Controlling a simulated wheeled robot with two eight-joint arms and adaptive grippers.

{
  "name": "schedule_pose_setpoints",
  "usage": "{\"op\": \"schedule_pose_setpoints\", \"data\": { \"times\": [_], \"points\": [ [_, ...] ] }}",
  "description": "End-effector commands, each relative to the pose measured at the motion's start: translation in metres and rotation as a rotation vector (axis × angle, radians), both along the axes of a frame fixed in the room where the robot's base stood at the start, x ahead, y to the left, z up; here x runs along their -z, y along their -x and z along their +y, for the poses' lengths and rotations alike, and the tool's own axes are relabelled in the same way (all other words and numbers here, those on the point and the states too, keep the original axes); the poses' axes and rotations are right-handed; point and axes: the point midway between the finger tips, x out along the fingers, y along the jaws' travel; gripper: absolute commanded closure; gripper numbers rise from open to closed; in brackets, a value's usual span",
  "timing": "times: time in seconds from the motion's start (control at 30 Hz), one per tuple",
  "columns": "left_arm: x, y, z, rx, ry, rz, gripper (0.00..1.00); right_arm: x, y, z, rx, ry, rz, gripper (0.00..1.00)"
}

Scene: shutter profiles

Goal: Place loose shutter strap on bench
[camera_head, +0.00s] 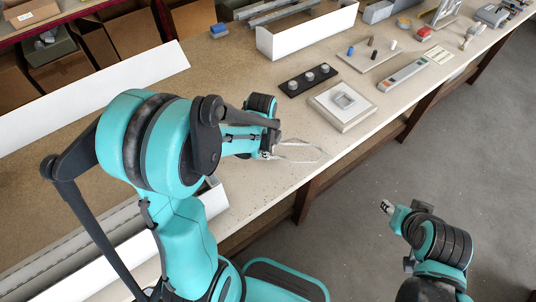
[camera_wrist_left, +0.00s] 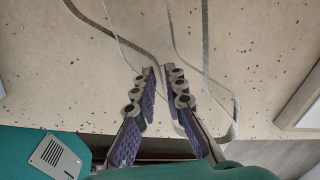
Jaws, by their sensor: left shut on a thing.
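The loose shutter strap (camera_head: 303,145) is a thin pale grey band that loops out to the right of my left gripper (camera_head: 268,155), over the bench (camera_head: 240,178) near its front edge. In the left wrist view my left gripper (camera_wrist_left: 160,76) has its fingertips close together, shut on the strap. The strap (camera_wrist_left: 207,50) curves past the right finger there, and thin bands or their shadows run up to the top edge. I cannot tell whether the loop touches the bench. My right gripper (camera_head: 386,207) hangs over the floor, apart from the bench; its jaws are too small to read.
A white square plate (camera_head: 341,121), a black strip with round knobs (camera_head: 292,89) and a grey level-like tool (camera_head: 404,75) lie beyond the gripper. A white open box (camera_head: 290,38) stands behind them. Bare bench surface lies around the strap. The floor (camera_head: 460,130) is clear.

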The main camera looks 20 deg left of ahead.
Motion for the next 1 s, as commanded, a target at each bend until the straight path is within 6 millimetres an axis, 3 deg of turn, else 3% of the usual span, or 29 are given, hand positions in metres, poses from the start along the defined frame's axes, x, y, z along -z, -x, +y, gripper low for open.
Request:
{"op": "schedule_pose_setpoints", "data": {
  "times": [0.07, 0.43, 0.47, 0.5, 0.53, 0.87, 1.0],
  "points": [
    [0.012, 0.0, 0.0, 0.0, 0.0, 0.0, 1.0, 0.007, 0.0, 0.0, 0.0, 0.0, 0.0, 0.6],
    [0.015, 0.0, 0.0, 0.0, 0.0, 0.0, 1.0, 0.009, 0.0, 0.0, 0.0, 0.0, 0.0, 0.6],
    [0.014, 0.0, 0.0, 0.0, 0.0, 0.0, 0.81, 0.008, 0.0, 0.0, 0.0, 0.0, 0.0, 0.6],
    [0.014, 0.0, 0.0, 0.0, 0.0, 0.0, 0.71, 0.008, 0.0, 0.0, 0.0, 0.0, 0.0, 0.6],
    [0.014, 0.0, 0.0, 0.0, 0.0, 0.0, 0.68, 0.008, 0.0, 0.0, 0.0, 0.0, 0.0, 0.6],
    [0.011, 0.0, 0.0, 0.0, 0.0, 0.0, 0.68, 0.005, 0.0, 0.0, 0.0, 0.0, 0.0, 0.6],
    [-0.006, 0.002, 0.0, 0.0, 0.0, 0.0, 0.68, -0.003, 0.0, 0.0, 0.0, 0.0, 0.0, 0.6]
  ]
}}
